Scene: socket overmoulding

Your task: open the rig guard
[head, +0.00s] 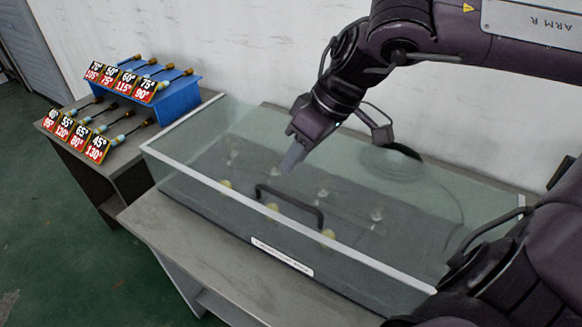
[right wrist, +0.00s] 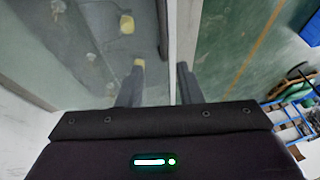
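The rig guard (head: 215,182) is a clear box with white edges, down over the rig on the bench. Its black bar handle (head: 290,205) is at the front, above a white label strip (head: 282,256). My right gripper (head: 292,158) hangs over the guard, up and behind the handle in the head view, apart from it. In the right wrist view its two fingers (right wrist: 158,86) stand apart with nothing between them. A white edge of the guard (right wrist: 186,30) and a dark bar, likely the handle (right wrist: 163,28), lie beyond the fingertips. My left gripper is not in view.
Several yellow and whitish fittings (head: 273,207) show through the guard. A side table at left carries a blue stand (head: 180,103) with several corded pieces and red-black number cards (head: 99,149). A white wall stands behind. Green floor is free at front left.

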